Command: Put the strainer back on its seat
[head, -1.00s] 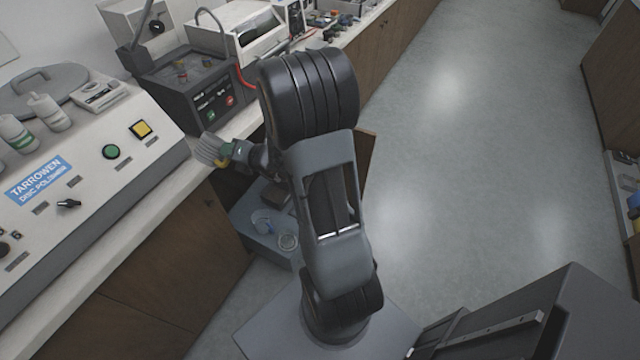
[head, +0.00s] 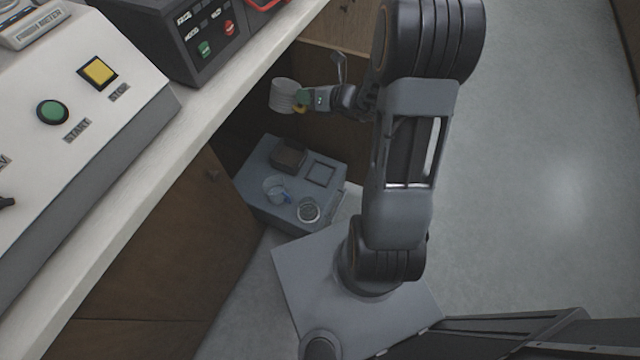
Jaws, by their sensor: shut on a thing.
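A pale, cup-shaped thing, which looks like the strainer (head: 282,95), is held at the left end of my arm. My gripper (head: 299,101) is shut on its right side. The strainer is in the air, above and behind a grey tank (head: 255,205) that stands low by the open cabinet. The tank's top carries a round ring-like opening (head: 308,210) near its front right, which may be the seat; I cannot tell for sure. The strainer is apart from the tank.
The tank top also holds a dark block (head: 289,156), a square recess (head: 320,173) and a clear cup with blue on it (head: 275,188). The white counter edge (head: 190,135) overhangs at left. An open cabinet door (head: 345,75) stands behind. Floor (head: 550,200) at right is clear.

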